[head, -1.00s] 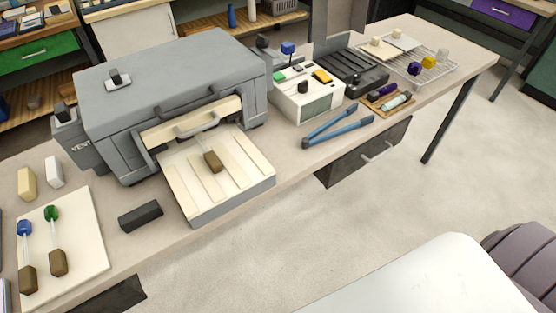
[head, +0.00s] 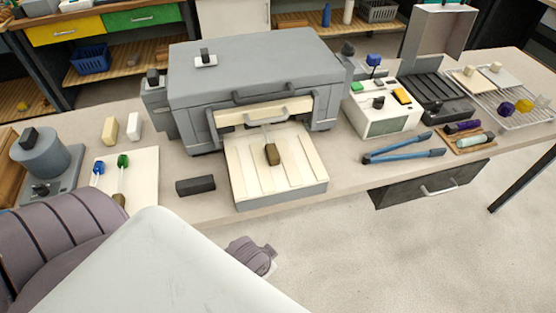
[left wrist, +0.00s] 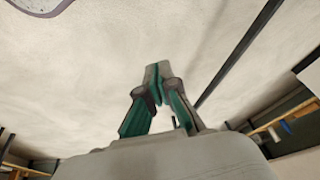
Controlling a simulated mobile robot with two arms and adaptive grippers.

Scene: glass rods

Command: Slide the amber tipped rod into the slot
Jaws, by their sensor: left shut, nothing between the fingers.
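A rod with a brown block handle (head: 272,153) lies on the cream grooved tray (head: 240,192) in front of the grey furnace (head: 250,68). Its far end runs toward the furnace opening, and I cannot make out its tip colour. Two rods, one with a blue tip (head: 98,167) and one with a green tip (head: 122,161), lie on a cream board (head: 146,180) at the left. No amber tip shows clearly on any rod. My left gripper (left wrist: 158,85) is shut and empty in the left wrist view, with pale floor behind it.
A dark block (head: 195,187) lies left of the tray. Blue tongs (head: 403,150) lie right of it, below a white control box (head: 385,112). A wire rack (head: 500,99) at far right holds purple and yellow pieces. The floor in front is open.

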